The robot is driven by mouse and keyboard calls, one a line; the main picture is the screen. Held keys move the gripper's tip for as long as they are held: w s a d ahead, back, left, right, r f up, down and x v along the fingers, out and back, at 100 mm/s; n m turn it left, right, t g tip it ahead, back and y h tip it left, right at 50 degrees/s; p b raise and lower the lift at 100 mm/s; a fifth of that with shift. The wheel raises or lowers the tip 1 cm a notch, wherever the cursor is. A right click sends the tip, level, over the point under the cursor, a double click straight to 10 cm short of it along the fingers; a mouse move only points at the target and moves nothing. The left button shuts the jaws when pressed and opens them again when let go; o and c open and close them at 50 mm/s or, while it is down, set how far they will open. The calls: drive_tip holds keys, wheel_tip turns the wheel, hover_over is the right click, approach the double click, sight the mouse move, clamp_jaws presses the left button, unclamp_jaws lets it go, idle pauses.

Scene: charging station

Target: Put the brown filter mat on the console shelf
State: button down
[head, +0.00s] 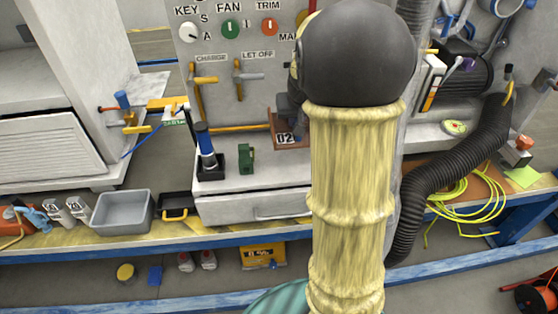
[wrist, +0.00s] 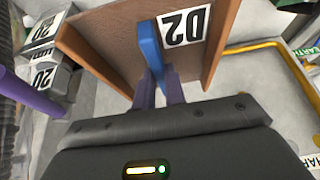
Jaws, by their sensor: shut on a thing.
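The brown filter mat (head: 290,122) looks like a brown panel with raised sides and a white label, in front of the grey console. In the wrist view the mat (wrist: 112,40) fills the top middle, its label reading D2 upside down, with a blue tab (wrist: 149,42) on its face. My gripper (wrist: 160,88) is shut on this blue tab. My dark wrist and cream arm hide much of the mat's right side in the head view. The console shelf (head: 258,178) is the pale ledge below it. I cannot tell whether the mat touches it.
A blue-topped post on a black base (head: 208,160) and a green block (head: 246,158) stand on the shelf left of the mat. A yellow rail (head: 240,128) runs behind. A black ribbed hose (head: 440,170) curves down at the right.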

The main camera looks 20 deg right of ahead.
drive_tip(key=shift+f+b, duration=0.8)
drive_tip(key=shift+f, duration=1.65)
drive_tip(key=shift+f, duration=0.25)
wheel_tip(320, 180, down, 4)
drive_tip(key=shift+b, duration=0.9)
drive_tip(key=shift+f, duration=0.25)
drive_tip(key=shift+f, duration=0.25)
drive_tip(key=c, duration=1.5)
unclamp_jaws()
drive_tip(key=shift+r, duration=0.1)
drive_tip(key=shift+o, duration=0.2)
